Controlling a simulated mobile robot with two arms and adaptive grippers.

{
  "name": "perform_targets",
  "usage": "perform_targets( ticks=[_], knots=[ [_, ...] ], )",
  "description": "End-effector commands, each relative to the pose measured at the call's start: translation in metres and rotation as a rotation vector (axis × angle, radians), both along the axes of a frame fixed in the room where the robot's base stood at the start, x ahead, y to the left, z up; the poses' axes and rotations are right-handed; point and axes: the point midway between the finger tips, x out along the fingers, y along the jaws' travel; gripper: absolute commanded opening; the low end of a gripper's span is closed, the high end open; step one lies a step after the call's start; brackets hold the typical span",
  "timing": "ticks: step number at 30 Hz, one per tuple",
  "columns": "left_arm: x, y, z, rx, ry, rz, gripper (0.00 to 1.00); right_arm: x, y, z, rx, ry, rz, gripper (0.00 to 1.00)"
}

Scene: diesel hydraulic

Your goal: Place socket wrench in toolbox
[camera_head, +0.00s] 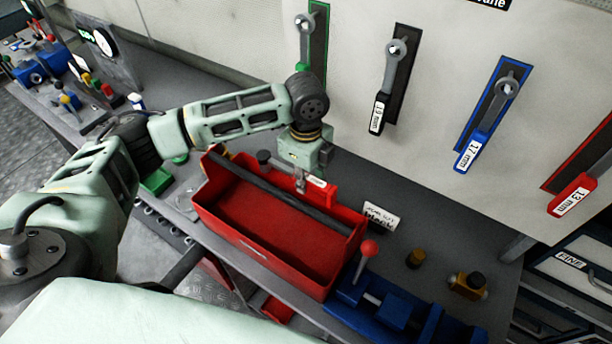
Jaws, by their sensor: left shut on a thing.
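My left gripper (301,180) points down over the back part of the open red toolbox (330,275). It is shut on a small, partly hidden thing. A red piece with a white label (318,184) shows right at its fingertips. It resembles the labelled wrench handles on the wall, but I cannot tell clearly if it is a socket wrench. The toolbox stands on the workbench with a dark bar handle (265,185) across its top. The visible floor of the toolbox looks empty. My right gripper is not in view.
On the wall panel hang a green-backed wrench (305,35), a black 19 mm wrench (379,105), a blue 17 mm wrench (474,148) and a red 13 mm wrench (572,195). A blue vise-like device (395,312) with a red-knobbed lever stands close right of the toolbox. A small sign (381,216) stands behind.

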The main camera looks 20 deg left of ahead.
Motion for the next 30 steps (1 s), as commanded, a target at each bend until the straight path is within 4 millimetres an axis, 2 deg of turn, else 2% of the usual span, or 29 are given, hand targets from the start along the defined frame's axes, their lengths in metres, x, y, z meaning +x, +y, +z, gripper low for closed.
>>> perform_targets(
  ticks=[2,3,9,20,22,26,30],
  knots=[
    [0.001,0.0,0.001,0.0,-0.002,0.0,0.0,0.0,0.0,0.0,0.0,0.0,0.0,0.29],
    [0.0,0.0,0.0,0.0,-0.001,0.0,0.23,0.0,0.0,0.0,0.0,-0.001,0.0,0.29],
    [0.0,0.0,0.0,0.0,-0.001,0.0,0.38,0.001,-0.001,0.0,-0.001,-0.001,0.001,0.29],
    [0.001,0.0,0.006,-0.001,-0.003,0.0,0.38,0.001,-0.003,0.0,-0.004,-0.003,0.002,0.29],
    [0.001,0.0,0.014,-0.001,-0.005,0.0,0.38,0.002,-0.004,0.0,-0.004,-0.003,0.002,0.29],
    [0.002,0.0,0.034,-0.001,-0.008,-0.002,0.38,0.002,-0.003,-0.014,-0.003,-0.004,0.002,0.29],
    [0.002,-0.001,0.067,-0.002,-0.009,-0.001,0.38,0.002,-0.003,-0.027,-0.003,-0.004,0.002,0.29]
  ],
)
